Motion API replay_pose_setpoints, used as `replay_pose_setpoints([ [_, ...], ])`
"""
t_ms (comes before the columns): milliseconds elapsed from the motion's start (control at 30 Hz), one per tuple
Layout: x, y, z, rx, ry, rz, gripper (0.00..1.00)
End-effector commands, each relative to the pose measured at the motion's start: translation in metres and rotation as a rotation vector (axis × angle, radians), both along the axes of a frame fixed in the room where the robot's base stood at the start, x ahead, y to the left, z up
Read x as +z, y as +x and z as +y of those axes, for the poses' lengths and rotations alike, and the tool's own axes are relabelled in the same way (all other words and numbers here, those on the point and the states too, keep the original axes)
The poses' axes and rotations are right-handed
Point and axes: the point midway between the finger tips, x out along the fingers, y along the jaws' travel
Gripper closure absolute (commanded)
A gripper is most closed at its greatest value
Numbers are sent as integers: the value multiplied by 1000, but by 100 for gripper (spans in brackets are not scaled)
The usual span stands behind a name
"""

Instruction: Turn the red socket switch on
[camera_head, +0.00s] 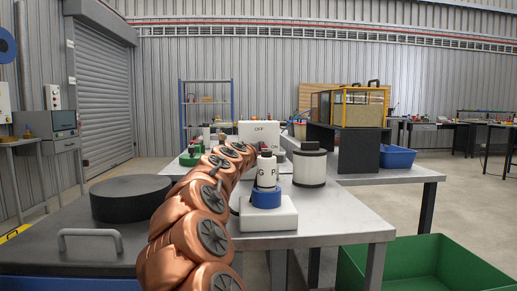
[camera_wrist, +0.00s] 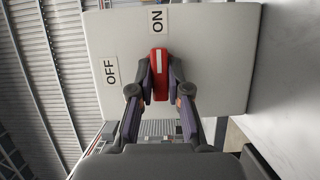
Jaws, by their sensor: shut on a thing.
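The red switch (camera_wrist: 158,62) is a short red handle with a white line, on a light panel (camera_wrist: 215,50). Its white line points up in the wrist view, toward the ON label (camera_wrist: 157,20). The OFF label (camera_wrist: 110,72) is to the left. My gripper (camera_wrist: 159,79) is shut on the red handle, with one finger on each side. In the head view the panel (camera_head: 258,130) stands upright on the far part of the table, with OFF at the top and ON at the right.
A white block with a blue ring (camera_head: 266,198) and a white cylinder with a black top (camera_head: 310,168) stand on the grey table, close right of my arm. A green bin (camera_head: 420,265) is at the front right. A blue bin (camera_head: 397,157) lies farther back.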

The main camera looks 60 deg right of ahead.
Motion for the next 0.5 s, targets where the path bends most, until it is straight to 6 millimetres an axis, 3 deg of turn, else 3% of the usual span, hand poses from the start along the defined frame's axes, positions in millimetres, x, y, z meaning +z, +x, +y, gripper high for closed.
replay_pose_setpoints([
  [100,-1,0,0,-1,1,-1,100],
  [133,-1,0,0,-1,1,-1,82],
  [367,-1,0,0,-1,0,0,58],
  [500,0,0,0,-1,0,1,58],
])
